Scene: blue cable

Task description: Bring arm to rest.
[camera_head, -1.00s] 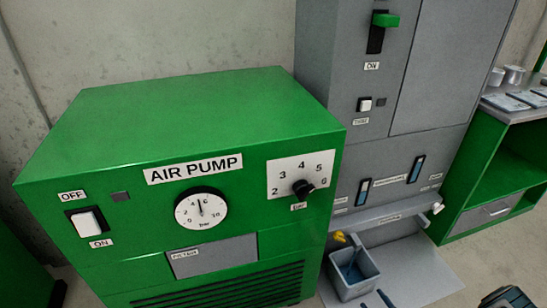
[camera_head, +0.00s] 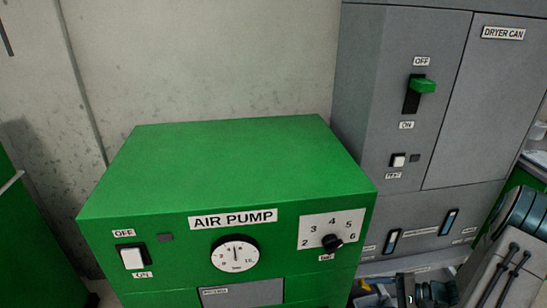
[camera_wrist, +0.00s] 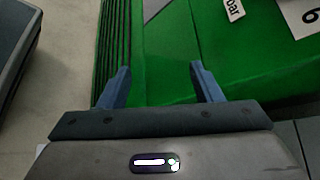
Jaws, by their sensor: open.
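My gripper (camera_wrist: 159,70) shows in the wrist view with its two blue fingers spread apart and nothing between them. Behind the fingers is the green front of the air pump, with its dark vent slats and part of a "bar" label. In the head view my arm comes in at the lower right, in front of the grey dryer cabinet. Dark parts of the arm's end show at the bottom edge, right of the pump; the fingertips cannot be made out there.
Bare wall lies behind.

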